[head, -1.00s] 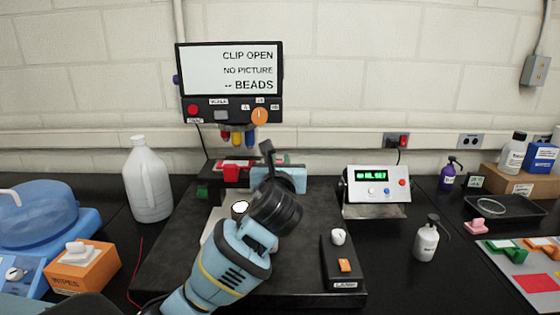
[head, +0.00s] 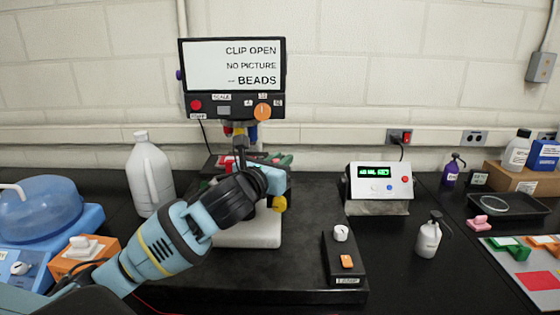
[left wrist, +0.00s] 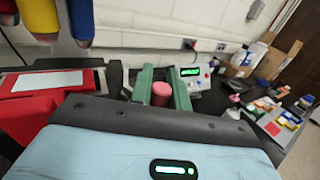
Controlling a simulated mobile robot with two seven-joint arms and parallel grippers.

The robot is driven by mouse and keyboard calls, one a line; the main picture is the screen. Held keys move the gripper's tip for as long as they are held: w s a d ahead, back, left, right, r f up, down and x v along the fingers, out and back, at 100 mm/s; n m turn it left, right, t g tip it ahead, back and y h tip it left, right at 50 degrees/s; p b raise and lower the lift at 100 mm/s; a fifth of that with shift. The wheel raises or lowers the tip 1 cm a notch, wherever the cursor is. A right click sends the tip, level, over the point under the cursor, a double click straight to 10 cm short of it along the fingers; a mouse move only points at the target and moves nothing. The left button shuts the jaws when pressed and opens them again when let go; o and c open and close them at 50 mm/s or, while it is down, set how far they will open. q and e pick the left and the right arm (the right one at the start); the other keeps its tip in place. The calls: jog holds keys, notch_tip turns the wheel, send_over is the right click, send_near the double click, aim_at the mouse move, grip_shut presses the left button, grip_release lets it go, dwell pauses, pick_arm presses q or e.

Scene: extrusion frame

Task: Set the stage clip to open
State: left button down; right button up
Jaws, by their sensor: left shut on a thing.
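The screen (head: 233,64) above the stage reads "CLIP OPEN", "NO PICTURE" and "BEADS". My left gripper (head: 258,168) is over the stage under the screen and covers most of it. Red and green parts (head: 283,160) show just behind the gripper. In the left wrist view, a red block with a pale plate (left wrist: 45,82) is at left, and a pink-red cylinder (left wrist: 161,93) stands between two green bars (left wrist: 178,90). My right gripper is not in view.
Coloured objective tips (left wrist: 78,18) hang close above the gripper. A white jug (head: 148,172) stands left of it. A lamp box (head: 344,262) is at front right, and a grey box with a green display (head: 379,184) is behind it. The dark board between is clear.

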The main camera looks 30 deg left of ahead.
pick_arm(q)
jog(key=c, duration=1.3)
grip_release()
jog(key=shift+s+d, duration=0.15)
jog(key=shift+s, duration=1.85)
jog(key=shift+s+d, duration=0.15)
jog(key=shift+s, duration=1.8)
jog(key=shift+f, duration=0.1)
